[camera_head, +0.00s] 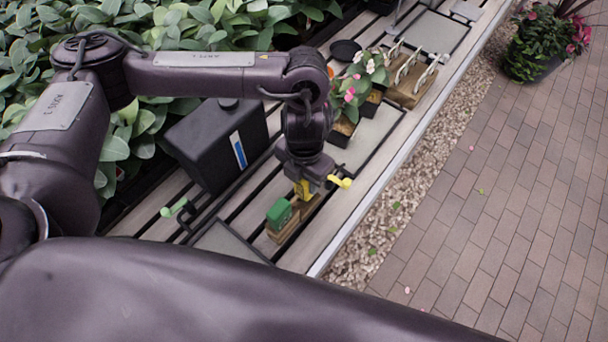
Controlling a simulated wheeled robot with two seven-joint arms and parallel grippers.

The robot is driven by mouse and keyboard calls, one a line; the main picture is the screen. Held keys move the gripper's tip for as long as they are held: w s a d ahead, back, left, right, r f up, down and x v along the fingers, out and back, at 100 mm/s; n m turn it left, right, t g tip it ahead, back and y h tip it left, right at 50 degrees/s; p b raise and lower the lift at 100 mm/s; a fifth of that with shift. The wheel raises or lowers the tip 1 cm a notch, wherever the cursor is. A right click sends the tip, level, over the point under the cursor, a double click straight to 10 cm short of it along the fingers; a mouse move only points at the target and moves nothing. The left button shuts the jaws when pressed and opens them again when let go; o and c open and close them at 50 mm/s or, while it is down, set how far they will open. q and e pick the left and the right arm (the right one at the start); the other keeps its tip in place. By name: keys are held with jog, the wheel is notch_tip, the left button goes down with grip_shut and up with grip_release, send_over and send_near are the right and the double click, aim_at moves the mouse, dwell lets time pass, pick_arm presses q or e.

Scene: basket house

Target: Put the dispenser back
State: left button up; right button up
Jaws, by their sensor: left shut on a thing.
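A yellow dispenser (302,190) is partly hidden under my left gripper (304,178), which points down and is shut on it. The dispenser is at a small wooden holder (287,230) on the slatted bench; whether it touches the holder or hangs just above it I cannot tell. A green block-like dispenser (279,213) sits in the same holder, just left of the yellow one. A small yellow knobbed part (343,183) sticks out right of the gripper; what it belongs to is unclear. My right gripper is out of view.
A black box-like container (217,145) stands left of the gripper, with a green knobbed part (174,207) near it. Potted flowers (362,85), a wooden rack (410,82) and trays are farther back. Gravel (440,145) and brick paving (500,210) lie right of the bench.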

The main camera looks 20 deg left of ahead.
pick_arm(q)
jog(key=shift+f, duration=0.4)
jog(key=shift+f+b, duration=1.15)
jog(key=shift+f, duration=0.05)
jog(key=o, duration=0.9)
jog(key=shift+o, duration=0.2)
jog(key=shift+w+r, duration=0.1)
jog(key=shift+r, duration=0.5)
notch_tip(320, 180, up, 7)
jog(key=shift+f+p, duration=0.15)
jog(key=shift+p, duration=0.45)
